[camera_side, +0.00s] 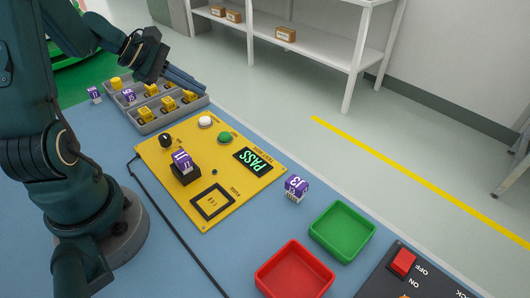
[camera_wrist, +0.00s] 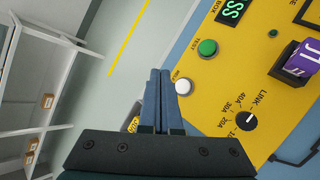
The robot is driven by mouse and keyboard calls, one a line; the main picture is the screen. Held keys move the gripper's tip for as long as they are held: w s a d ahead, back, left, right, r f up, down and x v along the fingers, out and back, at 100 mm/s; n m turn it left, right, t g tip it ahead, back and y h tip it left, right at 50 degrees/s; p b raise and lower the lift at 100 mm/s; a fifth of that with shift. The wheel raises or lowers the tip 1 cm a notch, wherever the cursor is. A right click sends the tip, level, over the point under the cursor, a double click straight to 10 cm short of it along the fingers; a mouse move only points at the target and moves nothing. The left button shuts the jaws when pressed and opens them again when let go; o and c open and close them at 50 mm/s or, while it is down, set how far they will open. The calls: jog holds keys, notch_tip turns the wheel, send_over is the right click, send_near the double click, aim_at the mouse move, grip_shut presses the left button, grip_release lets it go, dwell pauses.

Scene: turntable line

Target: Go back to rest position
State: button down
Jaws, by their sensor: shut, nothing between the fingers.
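My gripper (camera_side: 187,81) is shut and empty. It is raised above the far end of the table, over the grey tray (camera_side: 146,128). In the wrist view my gripper (camera_wrist: 160,75) shows its two fingers pressed together, with the floor and the edge of the yellow panel behind them. The tray holds several yellow blocks (camera_side: 168,103) and a purple-and-white block (camera_side: 129,95). The yellow test panel (camera_side: 225,190) lies in front of the tray, and its display (camera_side: 253,161) reads PASS in green. A purple block (camera_side: 182,160) sits in the black holder on the panel.
A purple block marked J3 (camera_side: 296,187) stands right of the panel. A green bin (camera_side: 342,229) and a red bin (camera_side: 294,271) stand nearer the front, beside a dark switch box (camera_side: 405,275). Another purple block (camera_side: 94,94) stands left of the tray. A white shelf (camera_side: 320,45) is beyond the table.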

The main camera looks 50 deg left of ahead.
jog(key=s+d+r+m+g, duration=0.1)
jog(key=d+r+m, duration=0.25)
jog(key=d, duration=0.25)
jog(key=s+d+r+m+g+h, duration=0.1)
jog(key=d+r+m, duration=0.1)
jog(key=d+m, duration=0.4)
jog(key=s+d+r+m+g, duration=0.1)
jog(key=d+r+m, duration=0.25)
jog(key=d, duration=0.35)
jog(key=s+a+f+m+y, duration=0.2)
jog(key=s+m+y, duration=0.2)
jog(key=s+m, duration=0.5)
jog(key=shift+s+y, duration=0.4)
